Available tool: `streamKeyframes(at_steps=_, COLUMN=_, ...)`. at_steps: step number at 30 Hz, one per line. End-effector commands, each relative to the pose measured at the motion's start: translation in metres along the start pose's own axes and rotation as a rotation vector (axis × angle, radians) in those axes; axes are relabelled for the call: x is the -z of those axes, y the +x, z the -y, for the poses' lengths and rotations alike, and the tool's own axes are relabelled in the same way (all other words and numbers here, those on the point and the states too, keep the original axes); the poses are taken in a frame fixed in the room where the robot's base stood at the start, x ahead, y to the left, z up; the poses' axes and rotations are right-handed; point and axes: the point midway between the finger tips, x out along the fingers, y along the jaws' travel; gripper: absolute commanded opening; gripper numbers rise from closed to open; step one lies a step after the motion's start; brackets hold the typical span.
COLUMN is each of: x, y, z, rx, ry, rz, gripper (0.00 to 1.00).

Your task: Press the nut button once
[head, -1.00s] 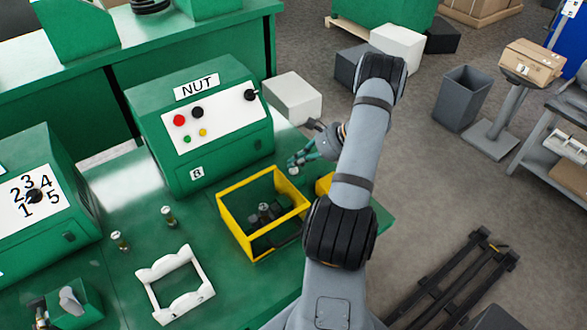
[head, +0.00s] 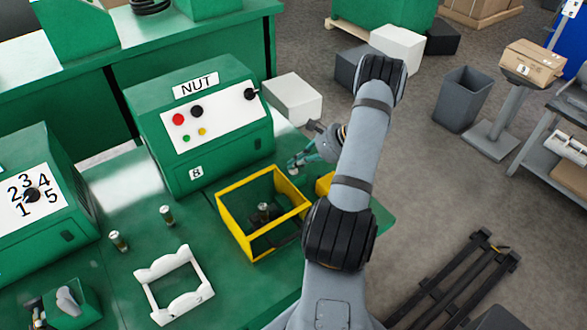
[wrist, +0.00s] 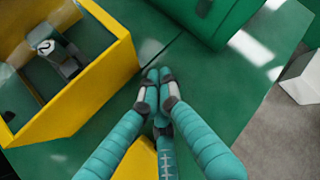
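The green box labelled NUT (head: 160,150) stands on the green bench. Its white sloped panel carries a red button (head: 178,119), a black button (head: 196,111), a small green button (head: 186,138), a small yellow button (head: 202,131) and a black knob (head: 251,94) at the right. My gripper (head: 295,164) is right of this box, above the bench near the yellow bin, apart from the buttons. The panel is not visible there.
A yellow-rimmed bin (head: 228,222) holds dark parts; its yellow wall also shows in the wrist view (wrist: 100,85). Another yellow bin (head: 325,184) is partly behind my arm. A white frame (head: 150,290), two small pegs (head: 166,215) and a numbered-dial box (head: 60,225) are left.

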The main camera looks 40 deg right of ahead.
Motion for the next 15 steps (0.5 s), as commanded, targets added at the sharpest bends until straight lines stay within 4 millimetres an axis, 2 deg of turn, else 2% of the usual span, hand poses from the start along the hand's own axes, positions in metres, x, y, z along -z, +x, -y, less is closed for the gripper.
streamKeyframes(at_steps=15, x=-0.0032, y=-0.0048, z=0.0028, rx=-0.002, ry=-0.001, rz=-0.001, gripper=0.0)
